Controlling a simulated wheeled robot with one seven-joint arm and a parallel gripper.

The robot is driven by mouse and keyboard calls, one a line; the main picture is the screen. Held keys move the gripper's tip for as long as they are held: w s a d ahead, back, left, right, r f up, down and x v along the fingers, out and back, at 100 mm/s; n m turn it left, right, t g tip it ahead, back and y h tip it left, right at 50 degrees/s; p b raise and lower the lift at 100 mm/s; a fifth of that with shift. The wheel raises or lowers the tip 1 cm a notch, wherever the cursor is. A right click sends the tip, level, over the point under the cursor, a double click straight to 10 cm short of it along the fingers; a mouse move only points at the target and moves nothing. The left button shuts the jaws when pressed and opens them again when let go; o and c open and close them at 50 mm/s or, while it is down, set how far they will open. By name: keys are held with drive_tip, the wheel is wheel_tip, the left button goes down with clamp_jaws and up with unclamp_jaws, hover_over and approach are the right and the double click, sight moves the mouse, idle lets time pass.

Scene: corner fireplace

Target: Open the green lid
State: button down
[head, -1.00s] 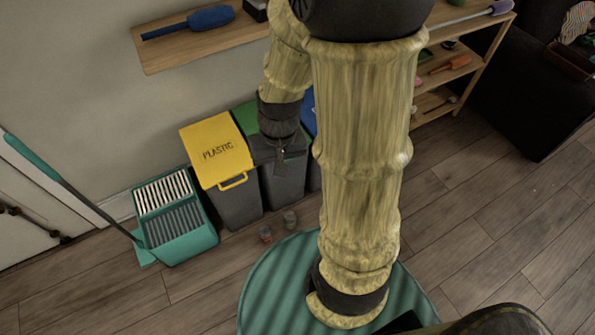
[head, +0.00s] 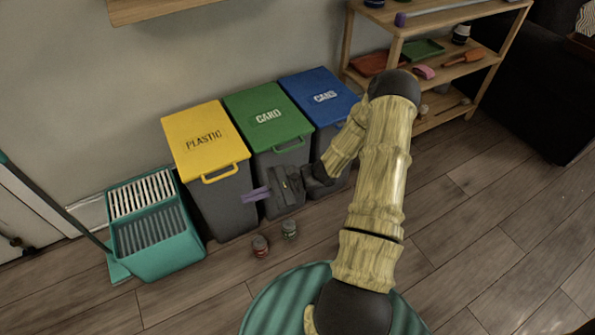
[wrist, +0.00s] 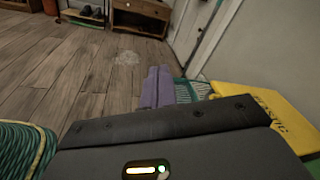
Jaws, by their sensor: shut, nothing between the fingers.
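The green lid (head: 268,112), marked CARD, lies closed on the middle dark grey bin (head: 282,160) in the head view. Its handle is along the front edge. My gripper (head: 255,194) is in front of this bin, below the lid's front edge and apart from the lid. Its purple fingers point left across the front of the bins. In the wrist view the fingers (wrist: 157,88) lie together, with nothing between them.
The yellow PLASTIC lid (head: 204,142) is on the left bin and the blue CANS lid (head: 318,95) on the right bin. Two small cans (head: 260,246) stand on the floor in front. A teal mop bucket (head: 152,228) is at left, a wooden shelf (head: 440,80) at right.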

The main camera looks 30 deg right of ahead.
drive_tip(key=w+d+f+m+t+h+b, duration=0.4)
drive_tip(key=d+f+m+t+h+b, duration=0.3)
drive_tip(key=d+f+m+t, duration=0.4)
drive_tip(key=w+d+f+m+t+h+b, duration=0.3)
drive_tip(key=d+f+m+t+h+b, duration=0.4)
drive_tip(key=d+f+m+t+h, duration=0.2)
wheel_tip(320, 180, down, 3)
drive_tip(key=shift+w+d+r+m+t+b, duration=0.1)
drive_tip(key=shift+w+d+m+t+b, duration=0.3)
drive_tip(key=shift+d+m+t, duration=0.65)
drive_tip(key=shift+d, duration=0.15)
drive_tip(key=w+r+b, duration=0.6)
drive_tip(key=w+r, duration=0.2)
drive_tip(key=r, duration=0.1)
drive_tip(key=shift+w+r, duration=0.2)
drive_tip(key=shift+w, duration=0.2)
drive_tip(key=shift+a+r, duration=0.1)
drive_tip(key=shift+a, duration=0.1)
